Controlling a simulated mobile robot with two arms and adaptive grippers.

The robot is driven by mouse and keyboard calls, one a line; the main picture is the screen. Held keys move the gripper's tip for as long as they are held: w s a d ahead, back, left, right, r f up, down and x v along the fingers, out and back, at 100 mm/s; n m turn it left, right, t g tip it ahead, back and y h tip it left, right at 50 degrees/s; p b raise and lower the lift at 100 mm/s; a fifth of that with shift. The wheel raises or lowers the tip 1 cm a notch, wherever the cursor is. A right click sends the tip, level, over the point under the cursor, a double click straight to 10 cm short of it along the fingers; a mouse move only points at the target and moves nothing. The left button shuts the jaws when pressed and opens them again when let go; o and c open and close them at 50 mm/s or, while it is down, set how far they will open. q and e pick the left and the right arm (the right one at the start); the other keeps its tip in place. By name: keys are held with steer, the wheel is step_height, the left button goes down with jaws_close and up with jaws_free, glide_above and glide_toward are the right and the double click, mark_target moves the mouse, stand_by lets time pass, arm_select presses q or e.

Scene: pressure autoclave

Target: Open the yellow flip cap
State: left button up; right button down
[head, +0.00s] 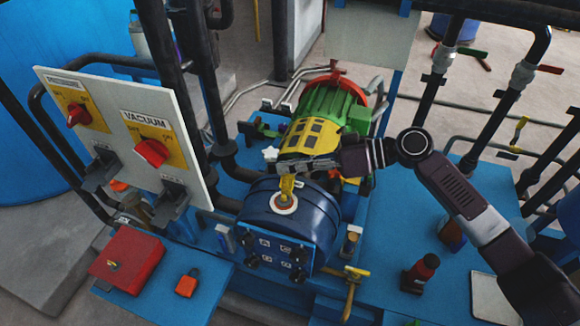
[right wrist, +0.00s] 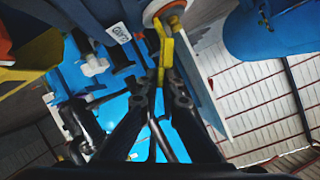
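The yellow flip cap (head: 287,188) stands up from a pale, orange-rimmed port (head: 284,204) on top of the dark blue vessel (head: 315,218). My right gripper (head: 290,168) reaches in from the right, level with the top of the cap. In the right wrist view, the narrow yellow cap (right wrist: 166,48) runs down from the orange port (right wrist: 164,10) to between my right fingertips (right wrist: 161,82). The fingers are close together and look shut on its end. The exact contact is partly hidden. My left gripper is not in view.
A white panel with red knobs (head: 152,152) stands to the left of the vessel. A green and yellow motor (head: 330,110) is behind it. Pipes rise at left and right.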

steer(key=m+b, duration=0.1)
steer(key=w+f+m+g+y+b, duration=0.1)
steer(key=b, duration=0.1)
steer(key=shift+d+f, duration=0.15)
steer(key=shift+f, duration=0.1)
steer(key=shift+w+d+m+g+b, duration=0.1)
steer(key=shift+w+m+g+b, duration=0.15)
steer(key=shift+m, duration=0.25)
steer(key=shift+r, duration=0.1)
steer(key=c, duration=2.1)
jaws_free()
steer(key=v, duration=1.2)
steer(key=shift+d+f, duration=0.1)
steer(key=shift+f, duration=0.1)
